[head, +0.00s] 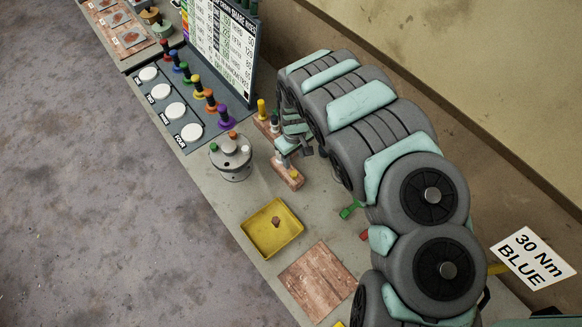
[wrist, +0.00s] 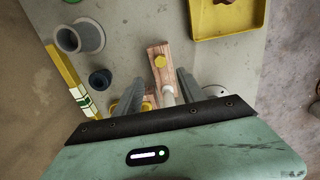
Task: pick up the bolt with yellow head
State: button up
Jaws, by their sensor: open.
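A bolt with a yellow head (wrist: 160,62) stands near the end of a wooden block (wrist: 153,47). In the head view the bolt (head: 294,174) shows at the block's near end. My gripper (wrist: 160,78) is open over the block. Its two grey fingers lie either side of the block, with the yellow head just beyond the tips in the wrist view. A white peg (wrist: 168,95) and a second yellow head (wrist: 147,105) show between the fingers, partly hidden by my gripper. In the head view my gripper (head: 293,140) covers the middle of the block.
A yellow tray (head: 272,229) with a small brown piece lies near the block. A grey round canister (head: 231,158) stands to the left. Several coloured pegs stand by the upright chart (head: 222,45). A grey cup (wrist: 82,38) shows in the wrist view.

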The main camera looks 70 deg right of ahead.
jog(key=b, duration=0.2)
send_over(293, 173)
jog(key=f, duration=0.5)
jog(key=shift+s+a, duration=0.1)
jog(key=shift+s, duration=0.1)
jog(key=shift+w+f+p, duration=0.15)
jog(key=shift+f+p, duration=0.15)
jog(key=shift+f, duration=2.2)
jog(key=shift+c, duration=0.4)
grip_shut()
